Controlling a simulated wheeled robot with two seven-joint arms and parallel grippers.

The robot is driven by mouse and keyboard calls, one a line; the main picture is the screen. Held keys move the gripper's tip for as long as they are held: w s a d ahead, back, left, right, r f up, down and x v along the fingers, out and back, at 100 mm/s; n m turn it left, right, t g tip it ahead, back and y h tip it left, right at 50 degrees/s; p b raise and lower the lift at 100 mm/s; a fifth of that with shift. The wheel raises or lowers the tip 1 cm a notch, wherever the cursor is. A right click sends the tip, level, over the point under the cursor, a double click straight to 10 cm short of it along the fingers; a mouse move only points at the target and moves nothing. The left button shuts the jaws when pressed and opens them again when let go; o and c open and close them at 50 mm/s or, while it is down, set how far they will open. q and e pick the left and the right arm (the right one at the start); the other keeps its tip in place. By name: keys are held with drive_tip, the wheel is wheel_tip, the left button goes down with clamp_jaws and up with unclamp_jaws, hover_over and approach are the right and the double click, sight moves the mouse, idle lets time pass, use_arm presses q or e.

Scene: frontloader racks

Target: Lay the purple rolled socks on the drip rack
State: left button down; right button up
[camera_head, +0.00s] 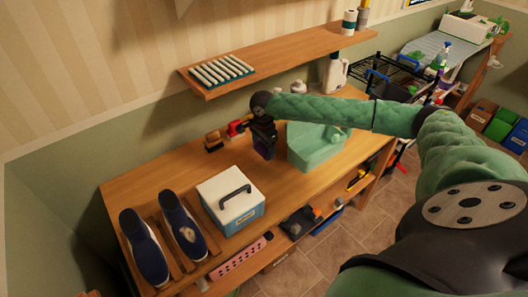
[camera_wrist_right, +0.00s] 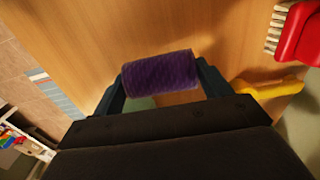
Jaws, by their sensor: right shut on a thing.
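The purple rolled socks (camera_wrist_right: 160,73) are a fuzzy purple roll between the two dark fingers of my right gripper (camera_wrist_right: 162,82) in the right wrist view. The gripper is shut on them, one finger at each end. In the head view my right gripper (camera_head: 264,148) points down over the wooden bench, left of the green basin; the socks are hard to make out there. A rack with white slats on a teal base (camera_head: 220,70), which looks like the drip rack, lies on the wall shelf, above and left of the gripper. My left gripper is not in view.
The wall shelf (camera_head: 290,58) overhangs the back of the bench (camera_head: 150,186). A green basin (camera_head: 315,145), a white-lidded box (camera_head: 230,198), blue shoes (camera_head: 182,225) and a red brush (camera_wrist_right: 299,34) are around the gripper. A black wire rack (camera_head: 372,78) stands farther right.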

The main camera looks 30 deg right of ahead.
sight(263, 154)
drive_tip(key=shift+f+p, duration=0.65)
drive_tip(key=shift+f, duration=1.5)
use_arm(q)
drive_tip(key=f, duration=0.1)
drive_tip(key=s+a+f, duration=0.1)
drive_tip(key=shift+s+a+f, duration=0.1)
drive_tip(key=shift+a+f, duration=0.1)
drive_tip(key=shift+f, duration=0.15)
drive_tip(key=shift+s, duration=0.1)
use_arm(e)
drive_tip(key=o, duration=1)
drive_tip(key=shift+f, duration=0.1)
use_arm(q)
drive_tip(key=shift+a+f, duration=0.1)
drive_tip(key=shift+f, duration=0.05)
